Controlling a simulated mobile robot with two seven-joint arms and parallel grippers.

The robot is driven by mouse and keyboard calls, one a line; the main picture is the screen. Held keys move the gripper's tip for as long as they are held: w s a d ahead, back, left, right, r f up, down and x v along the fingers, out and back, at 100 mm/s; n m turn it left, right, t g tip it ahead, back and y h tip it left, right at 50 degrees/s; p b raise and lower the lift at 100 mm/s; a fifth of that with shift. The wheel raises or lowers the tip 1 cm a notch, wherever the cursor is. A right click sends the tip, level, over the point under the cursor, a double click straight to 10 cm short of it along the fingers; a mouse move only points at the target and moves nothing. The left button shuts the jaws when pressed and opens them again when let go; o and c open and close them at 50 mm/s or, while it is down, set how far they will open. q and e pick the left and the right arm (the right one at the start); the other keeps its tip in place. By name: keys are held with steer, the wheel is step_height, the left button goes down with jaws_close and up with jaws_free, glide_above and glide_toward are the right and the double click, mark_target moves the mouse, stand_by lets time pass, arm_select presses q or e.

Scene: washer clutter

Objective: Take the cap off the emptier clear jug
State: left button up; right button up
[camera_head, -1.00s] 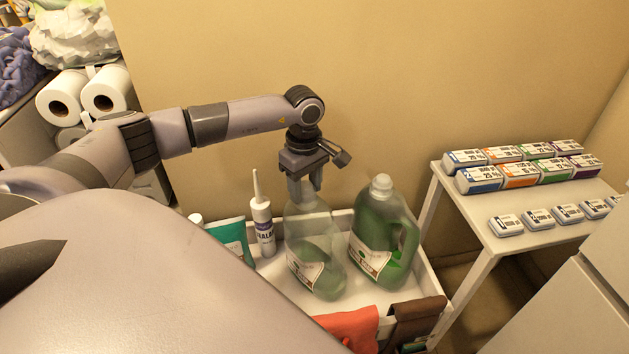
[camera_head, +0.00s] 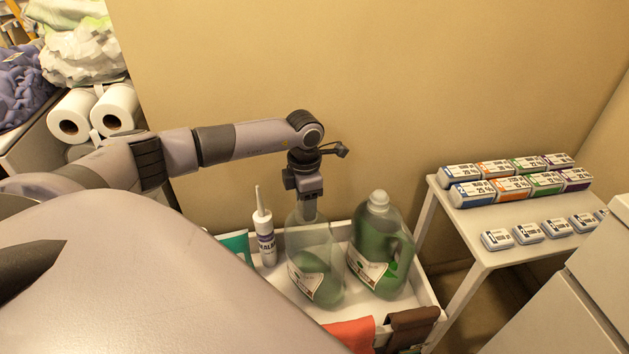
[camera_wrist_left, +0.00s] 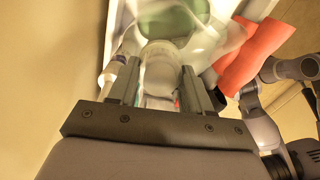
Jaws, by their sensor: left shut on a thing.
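Two clear jugs stand in a white tray (camera_head: 428,290). The left jug (camera_head: 312,245) holds green liquid only in its lower part. The right jug (camera_head: 380,250) is filled much higher with green liquid and has a pale cap (camera_head: 379,198). My left gripper (camera_head: 309,208) points straight down over the left jug's top and is shut on its cap. In the left wrist view the cap (camera_wrist_left: 160,55) sits between the two fingers, with the jug beyond it. The fingers mostly hide the cap in the head view. My right gripper is not in view.
A white sealant tube (camera_head: 264,235) and a teal package (camera_head: 236,243) stand left of the jugs. A red cloth (camera_head: 350,334) and a brown cloth (camera_head: 412,326) hang at the tray's front. A side table (camera_head: 480,235) with several boxes is on the right.

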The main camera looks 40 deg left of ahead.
arm_select(q)
steer(key=shift+s+f+n, duration=0.1)
steer(key=shift+f+n, duration=0.1)
steer(key=shift+n, duration=0.4)
steer(key=o, duration=1)
steer(key=shift+o, duration=1.4)
steer(key=shift+r, duration=0.1)
